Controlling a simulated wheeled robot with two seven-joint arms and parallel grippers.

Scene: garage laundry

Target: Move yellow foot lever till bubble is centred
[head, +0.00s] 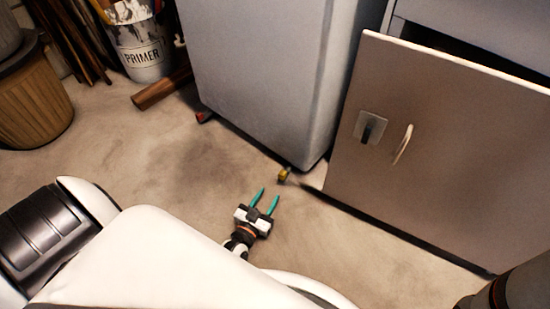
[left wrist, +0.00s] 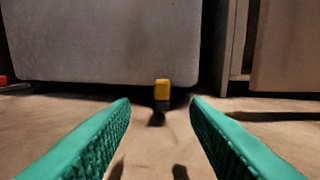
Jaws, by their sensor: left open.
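The yellow foot lever (head: 284,173) sticks out under the bottom front corner of the grey appliance (head: 262,75). In the left wrist view the lever (left wrist: 162,90) shows as a yellow tab with a dark part below it, between my fingers and beyond their tips. My left gripper (head: 268,193) has green fingers, spread open and empty, low over the floor just short of the lever. The fingers (left wrist: 160,102) do not appear to touch it. I cannot make out a bubble in either view. My right gripper is not in view; a part of my right arm shows at the lower right.
A beige cabinet with a handle (head: 403,144) stands close to the right of the appliance. A red piece (head: 205,116) shows at the appliance's other bottom corner. A primer bucket (head: 143,55), wood pieces and a wicker basket (head: 33,105) are at the left. The floor before the appliance is clear.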

